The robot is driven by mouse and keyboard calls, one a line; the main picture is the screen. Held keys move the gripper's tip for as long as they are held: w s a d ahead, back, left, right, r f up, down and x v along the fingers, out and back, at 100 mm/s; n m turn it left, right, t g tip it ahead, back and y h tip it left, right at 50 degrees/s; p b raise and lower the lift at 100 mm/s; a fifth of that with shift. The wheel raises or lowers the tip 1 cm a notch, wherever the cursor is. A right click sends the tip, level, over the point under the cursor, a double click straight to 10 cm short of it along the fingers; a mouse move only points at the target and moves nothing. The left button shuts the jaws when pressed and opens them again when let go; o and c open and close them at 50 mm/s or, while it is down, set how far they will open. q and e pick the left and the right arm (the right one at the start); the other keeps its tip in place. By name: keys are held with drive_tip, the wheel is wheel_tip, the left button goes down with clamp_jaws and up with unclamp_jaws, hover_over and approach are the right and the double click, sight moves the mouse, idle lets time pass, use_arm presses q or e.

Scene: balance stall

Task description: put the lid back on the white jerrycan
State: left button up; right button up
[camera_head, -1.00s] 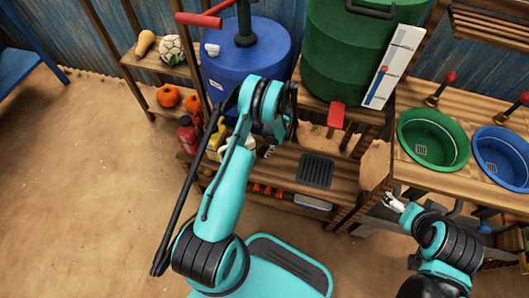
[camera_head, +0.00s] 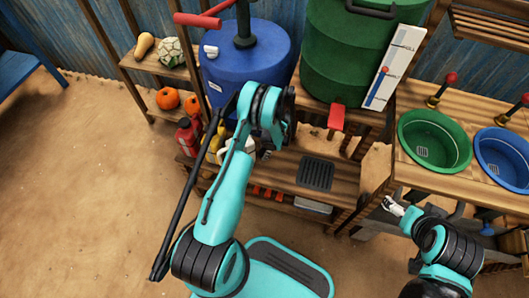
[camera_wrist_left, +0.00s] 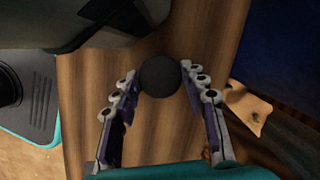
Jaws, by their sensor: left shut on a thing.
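My left gripper (camera_wrist_left: 159,84) is shut on a small dark round lid (camera_wrist_left: 158,76), held between its fingertips above a wooden surface. In the head view the left gripper (camera_head: 265,152) is mostly hidden behind its arm, over the low wooden shelf. The white jerrycan (camera_head: 224,156) shows only in part there, behind my left forearm and beside a yellow container; its opening is hidden. A greyish body at the upper left of the wrist view may be the jerrycan; I cannot tell. My right gripper (camera_head: 393,206) is far to the right, below the basin bench, too small to judge.
A red can (camera_head: 187,135) and a yellow container (camera_head: 215,140) stand left of my forearm. A blue barrel (camera_head: 245,65) and a green barrel (camera_head: 350,50) stand behind. A dark ribbed mat (camera_head: 315,173) lies on the shelf to the right. Basins (camera_head: 434,140) sit farther right.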

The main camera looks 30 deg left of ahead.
use_arm(q)
wheel_tip(320, 180, up, 10)
drive_tip(key=p, duration=0.4)
drive_tip(key=s+d+r+n, duration=0.2)
drive_tip(key=d+r+n, duration=0.1)
drive_tip(key=d+r, duration=0.2)
drive_tip(key=s+d+r+n+g+h, duration=0.1)
drive_tip(key=s+d+r+n, duration=0.2)
drive_tip(key=r, duration=0.5)
drive_tip(key=s+d+r+n+h, duration=0.1)
drive_tip(key=s+d+r+n, duration=0.1)
drive_tip(key=d+r+n, duration=0.2)
drive_tip(key=d+r, duration=0.3)
drive_tip(key=shift+s+d+r+n, duration=0.2)
drive_tip(key=shift+s+d+n, duration=0.05)
drive_tip(key=shift+n, duration=0.15)
